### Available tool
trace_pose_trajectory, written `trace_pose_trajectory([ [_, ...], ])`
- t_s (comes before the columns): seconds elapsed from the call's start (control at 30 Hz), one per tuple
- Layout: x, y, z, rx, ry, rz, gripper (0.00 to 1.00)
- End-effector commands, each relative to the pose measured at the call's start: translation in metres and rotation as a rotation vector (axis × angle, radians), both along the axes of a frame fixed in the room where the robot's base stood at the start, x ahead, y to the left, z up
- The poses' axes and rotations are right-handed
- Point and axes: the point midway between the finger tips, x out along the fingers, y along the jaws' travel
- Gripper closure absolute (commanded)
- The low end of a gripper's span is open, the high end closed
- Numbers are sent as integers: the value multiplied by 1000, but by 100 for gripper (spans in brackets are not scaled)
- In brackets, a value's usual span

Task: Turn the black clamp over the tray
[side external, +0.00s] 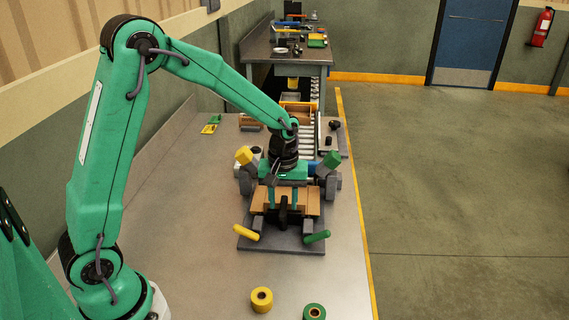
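A tan wooden tray (309,204) sits on a fixture with a dark grey base plate (275,244) on the bench. A black clamp (283,213) stands at the middle of the tray's near side. My gripper (283,205) points down over the tray. Its two green fingers are apart, one on each side of the clamp in the picture. I see no contact with the clamp, but depth is hard to judge. My gripper's body hides part of the tray and the fixture behind it.
Yellow (243,155) and green (332,160) upper handles flank my gripper. Yellow (245,233) and green (317,237) lower handles stick out in front. Yellow (261,299) and green (314,312) rolls lie nearer. A roller track (325,128) runs behind.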

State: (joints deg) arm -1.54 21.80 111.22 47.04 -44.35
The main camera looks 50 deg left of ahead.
Motion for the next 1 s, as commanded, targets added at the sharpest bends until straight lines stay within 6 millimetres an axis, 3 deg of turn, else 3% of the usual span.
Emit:
trace_pose_trajectory([
  [0.6, 0, 0, 68, 0, -3, 0, 62],
  [1.0, 0, 0, 73, 0, -1, 0, 62],
])
